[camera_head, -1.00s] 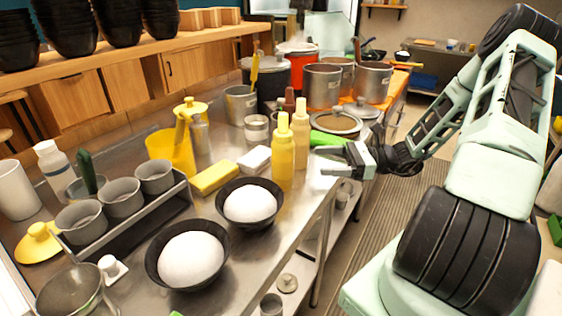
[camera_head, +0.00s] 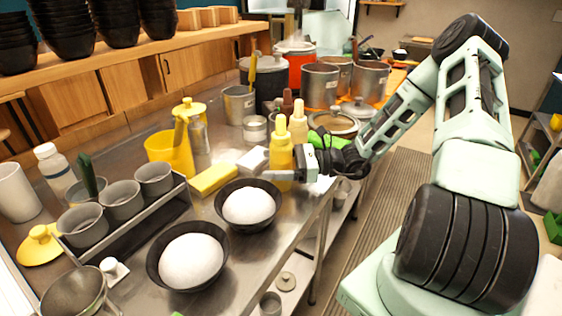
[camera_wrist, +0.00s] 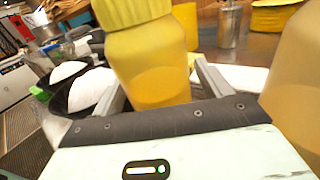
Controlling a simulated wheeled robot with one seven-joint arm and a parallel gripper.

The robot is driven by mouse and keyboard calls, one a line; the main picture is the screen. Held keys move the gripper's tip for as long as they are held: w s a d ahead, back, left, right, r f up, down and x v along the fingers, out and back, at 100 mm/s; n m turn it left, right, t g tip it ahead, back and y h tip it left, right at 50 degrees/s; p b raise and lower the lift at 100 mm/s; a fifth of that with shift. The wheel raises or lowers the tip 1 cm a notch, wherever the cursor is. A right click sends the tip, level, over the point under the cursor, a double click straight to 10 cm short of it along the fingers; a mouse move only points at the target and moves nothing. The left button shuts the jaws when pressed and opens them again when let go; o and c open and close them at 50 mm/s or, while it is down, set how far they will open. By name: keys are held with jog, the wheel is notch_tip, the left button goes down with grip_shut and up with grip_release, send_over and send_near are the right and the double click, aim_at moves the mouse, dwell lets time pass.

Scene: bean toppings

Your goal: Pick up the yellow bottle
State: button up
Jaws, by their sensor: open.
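The yellow bottle (camera_head: 281,158) stands upright on the steel counter, behind and to the right of the nearer bowls. My gripper (camera_head: 283,176) is open at its lower body, reaching in from the right. In the wrist view the yellow bottle (camera_wrist: 150,65) stands between the two fingers of my gripper (camera_wrist: 160,88), with its yellow cap at the top edge. I cannot tell whether the fingers touch it. A paler yellow bottle (camera_head: 299,122) stands just behind it, and part of a pale bottle (camera_wrist: 297,85) fills the right edge of the wrist view.
Two black bowls with white contents, a front one (camera_head: 160,279) and a rear one (camera_head: 222,213), sit left of my gripper. A yellow block (camera_head: 213,179) and a white block (camera_head: 252,160) lie nearby. Metal pots (camera_head: 320,86) crowd the back. The counter's right edge is close.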

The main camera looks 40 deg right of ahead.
jog(key=c, duration=0.8)
jog(key=shift+r, duration=0.15)
notch_tip(320, 180, up, 18)
jog(key=shift+f+p, duration=0.1)
jog(key=shift+p, duration=0.85)
jog(key=shift+c, duration=0.4)
notch_tip(320, 180, up, 4)
jog(key=p, duration=0.5)
